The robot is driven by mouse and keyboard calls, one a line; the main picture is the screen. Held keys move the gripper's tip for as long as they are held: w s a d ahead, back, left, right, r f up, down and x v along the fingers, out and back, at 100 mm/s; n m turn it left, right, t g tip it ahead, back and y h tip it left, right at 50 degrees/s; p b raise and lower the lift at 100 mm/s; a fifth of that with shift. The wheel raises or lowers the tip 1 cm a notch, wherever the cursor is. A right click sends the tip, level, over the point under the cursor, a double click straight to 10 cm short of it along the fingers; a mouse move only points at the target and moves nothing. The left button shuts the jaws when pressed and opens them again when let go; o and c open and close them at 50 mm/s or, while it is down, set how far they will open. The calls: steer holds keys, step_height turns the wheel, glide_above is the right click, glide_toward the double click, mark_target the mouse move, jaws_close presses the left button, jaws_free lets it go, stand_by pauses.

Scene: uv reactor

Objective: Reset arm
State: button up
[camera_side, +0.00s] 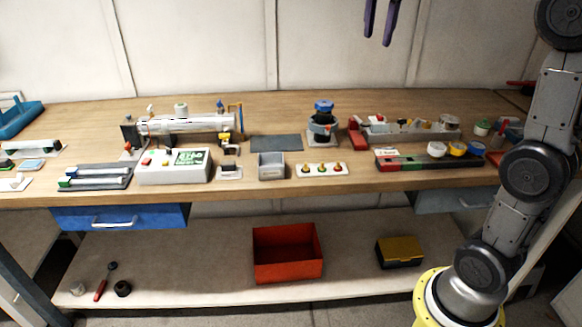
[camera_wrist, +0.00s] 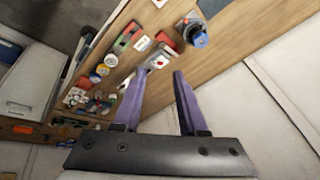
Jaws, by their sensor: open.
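My gripper (camera_side: 381,22) shows at the top of the side view as two purple fingers, high above the back of the bench and apart from everything. In the wrist view my gripper (camera_wrist: 160,100) has its two purple fingers spread with a gap between them, and nothing is held. My arm stands raised at the right of the side view. The wooden bench (camera_side: 300,190) lies below, and it also shows tilted in the wrist view (camera_wrist: 240,50).
On the bench stand a silver reactor tube (camera_side: 190,124), a control box with a green screen (camera_side: 175,165), a blue-capped device (camera_side: 323,125), a grey bin (camera_side: 271,166) and a rack with coloured lids (camera_side: 430,161). A red bin (camera_side: 287,253) sits on the lower shelf. The air around the gripper is clear.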

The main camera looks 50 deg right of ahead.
steer(key=s+a+f+n+t+y, duration=0.1)
steer(key=s+a+f+n+y, duration=0.1)
steer(key=s+a+f+n, duration=0.5)
steer(key=s+a+f+n+t+y, duration=0.1)
steer(key=s+a+f+n+t, duration=0.1)
steer(key=s+a+f+n, duration=0.6)
steer(key=shift+s+f+n+y, duration=0.4)
steer(key=shift+s+f+n, duration=0.65)
steer(key=shift+f+n, duration=1.25)
